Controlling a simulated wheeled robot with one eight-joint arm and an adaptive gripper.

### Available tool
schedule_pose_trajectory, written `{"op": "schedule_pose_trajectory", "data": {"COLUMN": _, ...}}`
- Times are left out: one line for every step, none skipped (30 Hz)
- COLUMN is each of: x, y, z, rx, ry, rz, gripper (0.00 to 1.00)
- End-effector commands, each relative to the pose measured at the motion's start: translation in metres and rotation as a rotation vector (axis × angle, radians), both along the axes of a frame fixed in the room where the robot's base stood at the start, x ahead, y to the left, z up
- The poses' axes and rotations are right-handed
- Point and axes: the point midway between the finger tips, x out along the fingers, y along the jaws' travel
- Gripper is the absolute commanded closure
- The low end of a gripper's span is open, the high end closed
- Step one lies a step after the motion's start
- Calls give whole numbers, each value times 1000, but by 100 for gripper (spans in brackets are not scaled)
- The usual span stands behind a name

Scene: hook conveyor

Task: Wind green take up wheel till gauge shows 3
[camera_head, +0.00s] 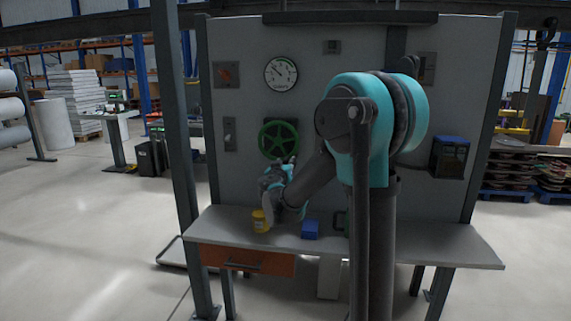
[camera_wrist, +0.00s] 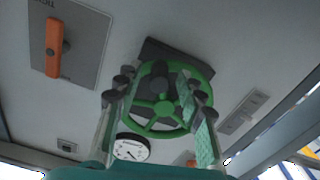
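The green take-up wheel (camera_head: 279,138) is a spoked wheel on the upright grey panel. The round white gauge (camera_head: 281,74) is above it; its dark needle is visible, but I cannot read its value surely. My gripper (camera_head: 284,162) is just below and in front of the wheel, partly hidden by my arm. In the wrist view my gripper (camera_wrist: 160,92) has its fingers spread apart, with the wheel (camera_wrist: 164,128) seen between them. I cannot tell whether they touch the rim. The gauge (camera_wrist: 131,148) also shows in the wrist view, below the wheel.
A shelf (camera_head: 400,242) below the panel bears a yellow container (camera_head: 260,221) and a blue box (camera_head: 310,229). A dark box (camera_head: 449,157) is mounted at the right. An orange handle (camera_wrist: 54,46) shows on a plate in the wrist view. A post stands at the left.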

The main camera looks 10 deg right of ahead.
Motion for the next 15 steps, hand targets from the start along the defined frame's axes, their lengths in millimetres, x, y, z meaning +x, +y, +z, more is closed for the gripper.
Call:
{"op": "schedule_pose_trajectory", "data": {"x": 3, "y": -1, "z": 0, "rx": 0, "ry": 0, "rz": -1, "gripper": 61}}
{"op": "schedule_pose_trajectory", "data": {"x": 4, "y": -1, "z": 0, "rx": 0, "ry": 0, "rz": 0, "gripper": 61}}
{"op": "schedule_pose_trajectory", "data": {"x": 5, "y": -2, "z": 0, "rx": 0, "ry": 0, "rz": 0, "gripper": 61}}
{"op": "schedule_pose_trajectory", "data": {"x": 5, "y": -2, "z": 0, "rx": 0, "ry": 0, "rz": 0, "gripper": 61}}
{"op": "schedule_pose_trajectory", "data": {"x": 5, "y": -2, "z": 0, "rx": 0, "ry": 0, "rz": 0, "gripper": 61}}
{"op": "schedule_pose_trajectory", "data": {"x": 5, "y": -2, "z": 0, "rx": 0, "ry": 0, "rz": 0, "gripper": 61}}
{"op": "schedule_pose_trajectory", "data": {"x": 5, "y": -2, "z": 0, "rx": 0, "ry": 0, "rz": 0, "gripper": 61}}
{"op": "schedule_pose_trajectory", "data": {"x": 5, "y": -2, "z": 0, "rx": 0, "ry": 0, "rz": 0, "gripper": 61}}
{"op": "schedule_pose_trajectory", "data": {"x": 5, "y": -2, "z": 0, "rx": 0, "ry": 0, "rz": 0, "gripper": 61}}
{"op": "schedule_pose_trajectory", "data": {"x": 5, "y": -2, "z": 0, "rx": 0, "ry": 0, "rz": 0, "gripper": 61}}
{"op": "schedule_pose_trajectory", "data": {"x": 5, "y": -2, "z": 0, "rx": 0, "ry": 0, "rz": 0, "gripper": 63}}
{"op": "schedule_pose_trajectory", "data": {"x": 5, "y": -2, "z": 0, "rx": 0, "ry": 0, "rz": 0, "gripper": 68}}
{"op": "schedule_pose_trajectory", "data": {"x": 5, "y": -2, "z": 0, "rx": 0, "ry": 0, "rz": 0, "gripper": 71}}
{"op": "schedule_pose_trajectory", "data": {"x": 5, "y": -2, "z": 0, "rx": 0, "ry": 0, "rz": 0, "gripper": 75}}
{"op": "schedule_pose_trajectory", "data": {"x": 5, "y": -2, "z": 0, "rx": 0, "ry": 0, "rz": 0, "gripper": 80}}
